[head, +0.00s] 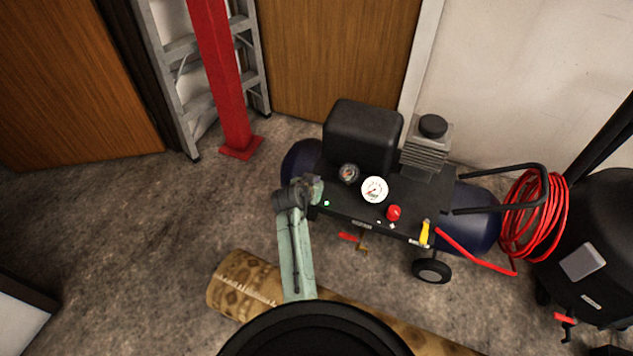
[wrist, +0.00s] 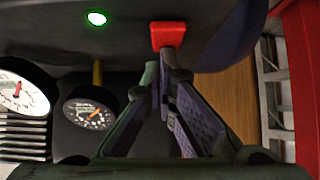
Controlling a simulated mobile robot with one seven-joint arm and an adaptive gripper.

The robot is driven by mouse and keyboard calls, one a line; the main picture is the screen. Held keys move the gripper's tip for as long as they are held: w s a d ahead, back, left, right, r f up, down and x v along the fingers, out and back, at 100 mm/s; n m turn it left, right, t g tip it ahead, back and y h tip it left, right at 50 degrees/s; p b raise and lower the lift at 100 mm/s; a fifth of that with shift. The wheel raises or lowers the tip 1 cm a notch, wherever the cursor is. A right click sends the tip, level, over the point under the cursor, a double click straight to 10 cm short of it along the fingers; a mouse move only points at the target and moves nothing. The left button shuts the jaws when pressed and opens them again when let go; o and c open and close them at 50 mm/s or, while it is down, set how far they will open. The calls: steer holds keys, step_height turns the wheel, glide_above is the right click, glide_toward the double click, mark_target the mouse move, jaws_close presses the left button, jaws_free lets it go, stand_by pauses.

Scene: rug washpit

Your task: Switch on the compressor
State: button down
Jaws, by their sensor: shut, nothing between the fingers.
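The compressor (head: 440,195) has a dark blue tank and a black top panel, and stands by the back wall. A red switch-like block (wrist: 168,36) sits on its panel in the wrist view; my gripper hides that spot in the head view. A small green light beside it is lit (wrist: 97,18), and it also shows in the head view (head: 326,203). My gripper (head: 314,187) is at the panel's left end, shut and empty. In the wrist view its fingertips (wrist: 160,80) are just below the red block; I cannot tell whether they touch it.
A white gauge (head: 374,190), a dark gauge (head: 348,173) and a red knob (head: 394,212) are on the panel. A red hose coil (head: 535,215) hangs at right. A rolled rug (head: 240,285) lies in front. A red post (head: 222,75) and ladder (head: 180,75) stand behind left.

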steer(key=shift+b, duration=0.4)
steer(key=shift+s, duration=0.1)
steer(key=shift+s+a+p, duration=0.35)
steer(key=shift+s, duration=0.3)
